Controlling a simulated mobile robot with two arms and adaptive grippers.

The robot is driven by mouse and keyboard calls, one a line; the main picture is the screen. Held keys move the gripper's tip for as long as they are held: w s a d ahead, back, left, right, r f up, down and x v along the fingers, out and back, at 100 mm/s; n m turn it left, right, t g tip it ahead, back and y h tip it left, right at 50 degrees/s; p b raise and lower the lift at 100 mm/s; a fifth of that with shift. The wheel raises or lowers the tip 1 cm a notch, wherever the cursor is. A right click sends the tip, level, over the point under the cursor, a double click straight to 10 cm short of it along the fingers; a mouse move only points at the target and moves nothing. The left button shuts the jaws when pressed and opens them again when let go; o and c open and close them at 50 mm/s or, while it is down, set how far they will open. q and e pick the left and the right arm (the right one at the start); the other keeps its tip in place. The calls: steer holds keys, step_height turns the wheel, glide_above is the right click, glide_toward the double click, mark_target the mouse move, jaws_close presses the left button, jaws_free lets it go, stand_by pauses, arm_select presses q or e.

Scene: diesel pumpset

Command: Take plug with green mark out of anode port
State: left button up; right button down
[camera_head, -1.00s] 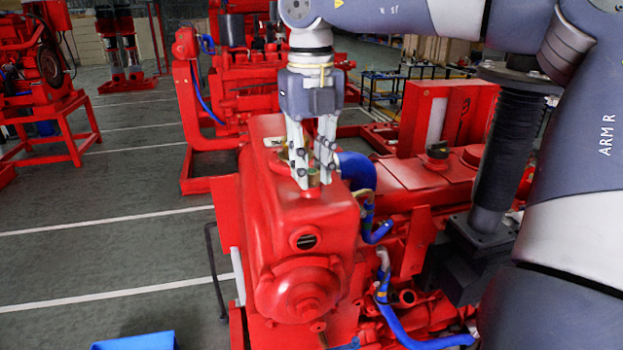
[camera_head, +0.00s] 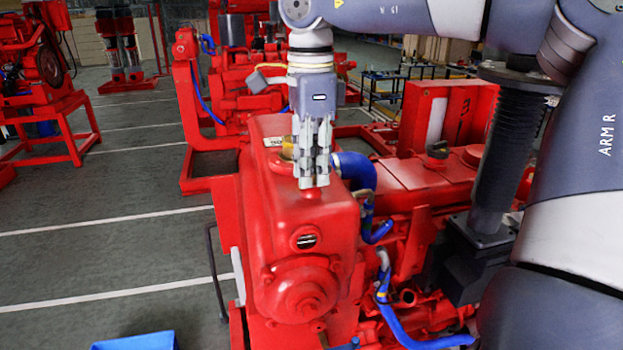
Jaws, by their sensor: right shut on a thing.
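My right gripper (camera_head: 313,184) points straight down over the top of the red engine housing (camera_head: 310,218). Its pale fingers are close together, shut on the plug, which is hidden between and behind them. I cannot see the green mark. A small round red boss (camera_head: 312,194), apparently the port, shows just under the fingertips. I cannot tell whether the plug is still seated in it or lifted clear. My left gripper is not in view.
A blue hose (camera_head: 356,168) curves close to the right of the fingers. Other red engines (camera_head: 240,85) stand behind. A blue box (camera_head: 135,341) lies on the floor at the lower left, where the floor is mostly clear.

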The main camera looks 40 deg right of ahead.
stand_by(0.8)
steer(key=n, duration=2.4)
steer(key=c, duration=1.5)
jaws_free()
